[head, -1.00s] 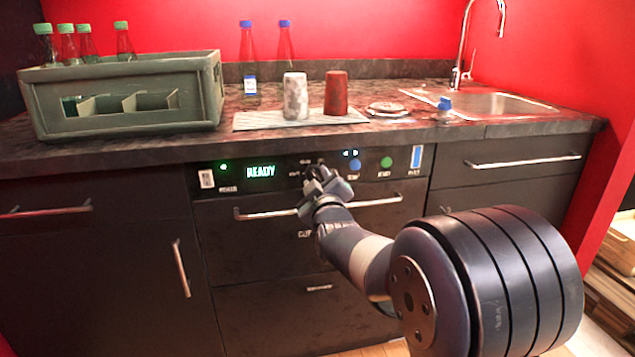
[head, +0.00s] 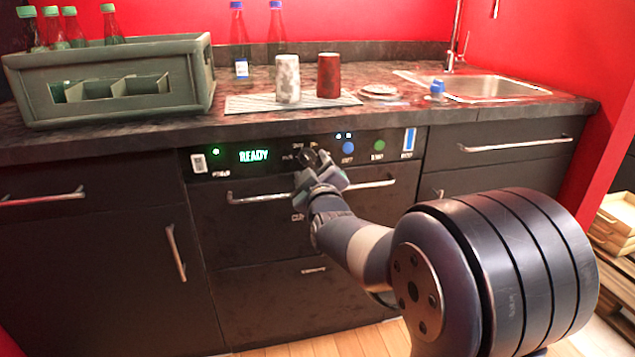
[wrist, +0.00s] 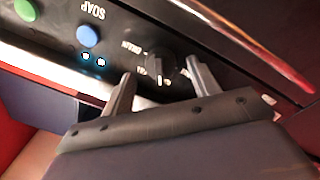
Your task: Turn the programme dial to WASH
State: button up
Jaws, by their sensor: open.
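The programme dial is a round black knob (wrist: 162,68) with a pale pointer line, on the dark control panel. In the wrist view it lies between and just beyond the fingertips of my gripper (wrist: 158,78), which is open and not closed on it. Small white labels ring the dial; DRAIN is partly readable, and I cannot make out WASH. In the head view the dial (head: 308,156) is partly covered by my gripper (head: 316,168), in front of the panel. The lit green display (head: 253,156) reads READY.
A blue button (head: 348,148) and a green button (head: 378,146) sit right of the dial. A long bar handle (head: 262,197) runs below the panel. The worktop (head: 160,137) overhangs above, with a green crate (head: 110,105), cups and bottles on it.

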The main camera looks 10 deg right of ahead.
jog(key=s+p, duration=0.1)
jog(key=s, duration=0.7)
jog(key=shift+s+a+f, duration=0.15)
jog(key=shift+s+f, duration=0.15)
jog(key=shift+s, duration=0.1)
jog(key=shift+w, duration=0.1)
jog(key=w, duration=0.3)
jog(key=w+b, duration=0.1)
jog(key=w, duration=0.6)
jog(key=shift+w+d+r+b, duration=0.2)
jog(key=shift+w+r+b, duration=0.1)
jog(key=shift+w+r, duration=0.1)
jog(key=shift+s, duration=0.1)
